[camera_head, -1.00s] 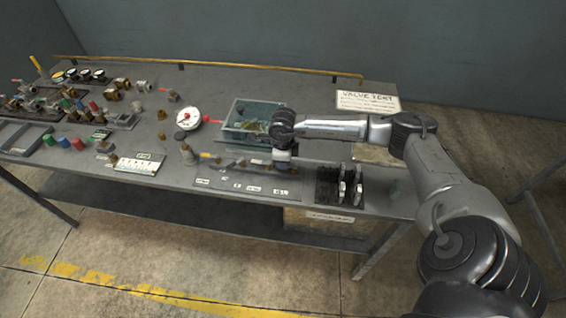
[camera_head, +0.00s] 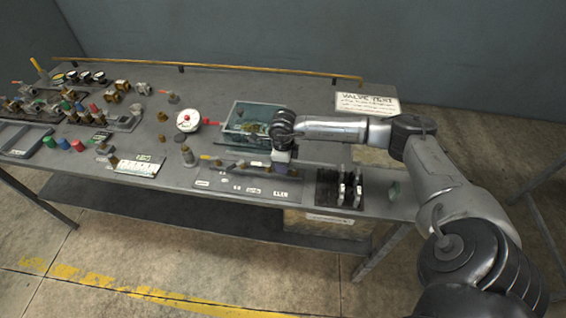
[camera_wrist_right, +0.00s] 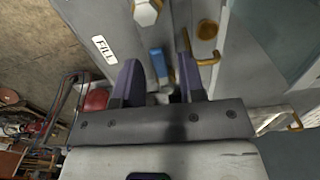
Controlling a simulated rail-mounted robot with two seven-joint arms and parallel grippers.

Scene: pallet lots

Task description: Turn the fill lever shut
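In the right wrist view a white label reading FILL (camera_wrist_right: 104,49) is fixed to the grey panel (camera_wrist_right: 118,22). A short blue lever handle (camera_wrist_right: 159,64) stands to the right of the label. My right gripper (camera_wrist_right: 158,82) has its two purple fingers apart, one on each side of the blue handle; I cannot tell whether they touch it. In the head view my right gripper (camera_head: 283,168) is low over the back of the valve panel on the bench, and it hides the lever there. My left gripper is not in view.
A yellow bent rod (camera_wrist_right: 212,60) and a white hex fitting (camera_wrist_right: 146,13) are close to the fingers.

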